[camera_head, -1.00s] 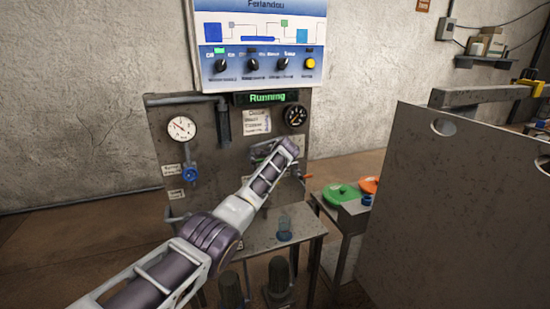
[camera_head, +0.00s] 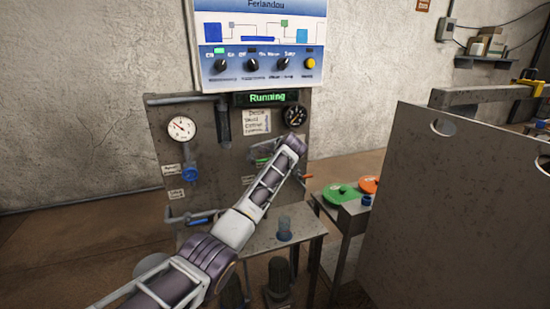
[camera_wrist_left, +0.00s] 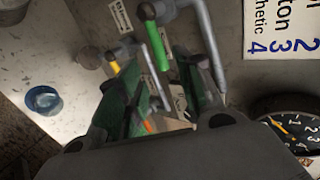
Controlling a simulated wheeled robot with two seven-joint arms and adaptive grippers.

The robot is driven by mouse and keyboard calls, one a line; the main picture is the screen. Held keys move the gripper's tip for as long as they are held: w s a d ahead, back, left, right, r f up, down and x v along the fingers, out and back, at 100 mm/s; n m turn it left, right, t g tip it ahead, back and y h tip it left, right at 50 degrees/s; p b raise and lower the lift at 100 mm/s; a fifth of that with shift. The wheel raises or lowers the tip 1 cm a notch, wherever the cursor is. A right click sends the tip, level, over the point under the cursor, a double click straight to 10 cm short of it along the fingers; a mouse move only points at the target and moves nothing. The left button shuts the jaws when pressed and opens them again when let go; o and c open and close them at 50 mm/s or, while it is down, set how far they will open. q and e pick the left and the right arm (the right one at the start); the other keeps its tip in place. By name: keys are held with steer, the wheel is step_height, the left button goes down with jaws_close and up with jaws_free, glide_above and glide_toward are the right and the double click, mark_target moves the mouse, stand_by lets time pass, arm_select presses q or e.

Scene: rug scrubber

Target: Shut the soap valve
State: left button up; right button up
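Pipes with coloured valve handles sit on the grey machine panel (camera_head: 235,190). In the left wrist view a green handle (camera_wrist_left: 159,52), a yellow handle (camera_wrist_left: 114,67) and an orange handle (camera_wrist_left: 148,126) show; I cannot read which is for soap. In the head view a green handle (camera_head: 263,160) and an orange handle (camera_head: 305,177) show beside my wrist. My left gripper (camera_wrist_left: 160,95) is open before the panel. Its two fingers are apart, with the orange handle seen between them and the green handle just beyond their tips. In the head view my arm hides the fingers. My right gripper is out of view.
The control box (camera_head: 262,75) and "Running" display (camera_head: 267,98) are above. Gauges (camera_head: 181,129) flank the panel. A blue cup (camera_head: 284,236) stands on the low shelf (camera_head: 262,236). A large grey board (camera_head: 460,200) fills the right.

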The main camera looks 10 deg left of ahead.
arm_select(q)
steer(key=shift+v, duration=2)
steer(key=shift+s, duration=0.1)
steer(key=p+v, duration=0.8)
steer(key=v, duration=0.1)
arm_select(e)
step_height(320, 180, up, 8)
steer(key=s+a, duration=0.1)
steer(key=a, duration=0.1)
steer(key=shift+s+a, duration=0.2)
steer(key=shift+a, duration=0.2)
